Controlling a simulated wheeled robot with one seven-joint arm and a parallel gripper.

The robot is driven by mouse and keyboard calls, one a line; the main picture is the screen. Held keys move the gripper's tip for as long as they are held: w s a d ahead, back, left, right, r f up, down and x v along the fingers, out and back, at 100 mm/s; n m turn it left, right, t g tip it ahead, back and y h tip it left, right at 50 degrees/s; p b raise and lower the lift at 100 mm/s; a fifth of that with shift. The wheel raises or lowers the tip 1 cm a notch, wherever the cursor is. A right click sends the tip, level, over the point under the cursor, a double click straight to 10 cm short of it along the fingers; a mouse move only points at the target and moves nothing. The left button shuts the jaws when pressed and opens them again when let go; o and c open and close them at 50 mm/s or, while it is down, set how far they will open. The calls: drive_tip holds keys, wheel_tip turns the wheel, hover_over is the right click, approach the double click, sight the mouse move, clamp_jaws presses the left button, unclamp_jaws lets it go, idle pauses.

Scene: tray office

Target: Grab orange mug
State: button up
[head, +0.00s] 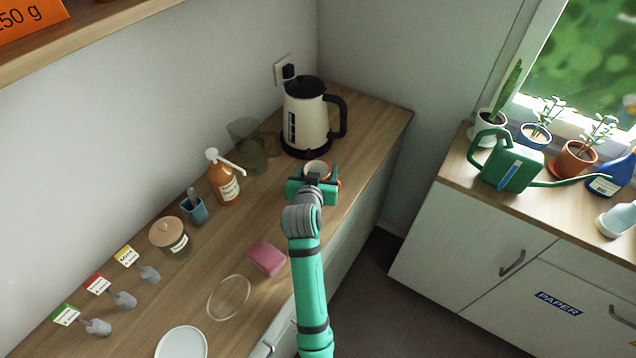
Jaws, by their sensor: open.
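The orange mug (317,167) stands on the wooden counter just in front of the cream kettle. Its pale inside and orange rim show, while my gripper hides most of its body. My green gripper (315,175) is at the near side of the mug, with its open fingers to the left and right of it. I cannot tell whether either finger touches the mug.
The kettle (306,118) stands close behind the mug. Clear glasses (251,155) and an orange pump bottle (223,178) are to the left. A pink sponge (267,258) and a clear round dish (229,298) lie nearer. The counter's right edge is close to my gripper.

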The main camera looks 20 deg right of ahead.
drive_tip(key=shift+c, duration=0.4)
drive_tip(key=c, duration=0.8)
drive_tip(key=shift+r, duration=0.1)
